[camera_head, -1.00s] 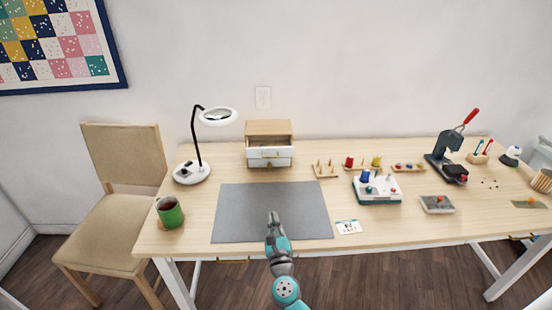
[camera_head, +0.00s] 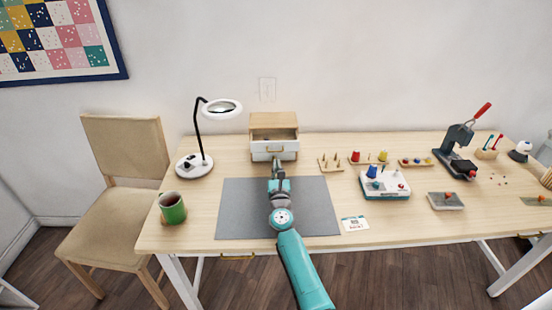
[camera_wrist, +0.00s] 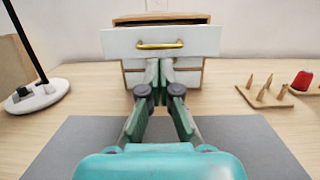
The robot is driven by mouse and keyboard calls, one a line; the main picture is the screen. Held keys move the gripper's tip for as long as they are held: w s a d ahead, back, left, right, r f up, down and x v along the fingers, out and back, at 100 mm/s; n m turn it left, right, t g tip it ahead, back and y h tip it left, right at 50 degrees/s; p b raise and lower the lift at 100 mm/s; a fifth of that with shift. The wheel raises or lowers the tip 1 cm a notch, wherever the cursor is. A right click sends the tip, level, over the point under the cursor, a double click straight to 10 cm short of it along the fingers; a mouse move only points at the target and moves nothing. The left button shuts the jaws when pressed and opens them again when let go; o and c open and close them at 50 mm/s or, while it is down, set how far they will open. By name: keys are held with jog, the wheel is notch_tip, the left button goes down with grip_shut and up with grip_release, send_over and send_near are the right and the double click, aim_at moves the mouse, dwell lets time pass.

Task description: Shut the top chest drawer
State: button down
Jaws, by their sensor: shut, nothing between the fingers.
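A small wooden chest (camera_head: 273,121) with white drawer fronts stands at the back of the table. Its top drawer (camera_head: 267,146) is pulled out, and the dark gap behind its front shows in both views. In the wrist view, the top drawer's white front (camera_wrist: 120,43) with its brass handle (camera_wrist: 160,44) faces me. My gripper (camera_head: 276,163) is shut and empty, just in front of the chest. In the wrist view, its fingertips (camera_wrist: 160,66) are below the handle, near the drawer front's lower edge. I cannot tell whether they touch. The fingers hide part of the lower drawer.
A grey mat (camera_head: 235,208) lies under my arm. A magnifier lamp (camera_head: 195,166) stands left of the chest and a wooden spool rack (camera_head: 330,164) stands to the right. A green mug (camera_head: 172,209) is at the front left. The mat's surface is clear.

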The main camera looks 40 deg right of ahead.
jog(key=shift+x, duration=2.2)
